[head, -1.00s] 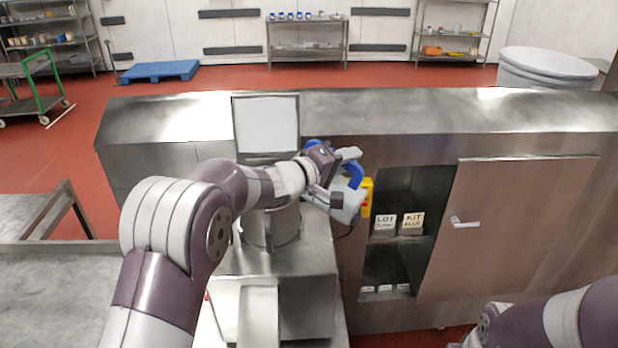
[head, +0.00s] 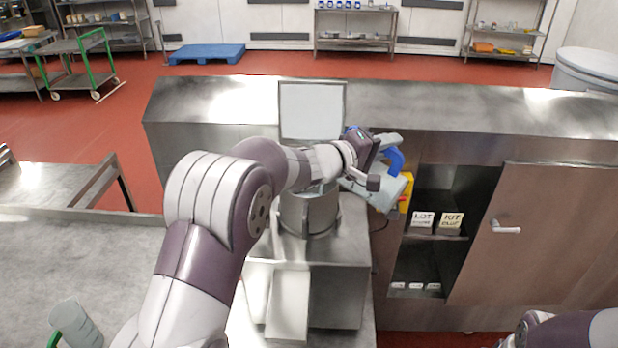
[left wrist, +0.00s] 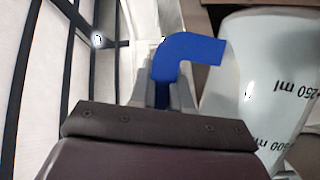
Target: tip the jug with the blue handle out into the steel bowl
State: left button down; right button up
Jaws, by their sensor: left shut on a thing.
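The jug is a pale, translucent vessel (head: 381,192) with a blue handle (head: 394,160). My left gripper (head: 384,143) is shut on that handle and holds the jug tilted, right of the weighing machine's round steel vessel (head: 308,212). In the left wrist view the blue handle (left wrist: 192,50) sits between the fingers (left wrist: 165,88), and the jug's wall (left wrist: 262,75) shows black 250 ml and 500 ml marks. Its contents cannot be seen. The steel vessel is partly hidden by my left arm; I cannot tell whether it is the bowl. My right gripper is out of view.
A yellow box (head: 405,192) is close behind the jug. An open cabinet (head: 440,185) with labelled bins stands to the right. A pale panel (head: 312,110) rises behind the steel vessel. A jug with a green handle (head: 76,324) lies at the lower left on a steel table (head: 60,250).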

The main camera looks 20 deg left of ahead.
pick_arm(q)
jog(key=shift+w+a+r+n+h, duration=0.1)
jog(key=shift+a+r+n+h, duration=0.25)
jog(key=shift+a+r, duration=0.4)
jog(key=shift+f, duration=0.1)
jog(key=shift+w+a, duration=0.1)
jog(key=shift+a, duration=0.05)
jog(key=shift+w+a+r+n, duration=0.15)
jog(key=shift+a+r+n, duration=0.4)
jog(key=shift+a, duration=0.1)
jog(key=shift+w+a+r+n+t, duration=0.2)
jog(key=shift+a+r+n+t, duration=0.15)
jog(key=shift+a, duration=0.2)
jog(key=shift+w+a, duration=0.1)
jog(key=shift+a, duration=0.2)
jog(key=shift+r, duration=0.1)
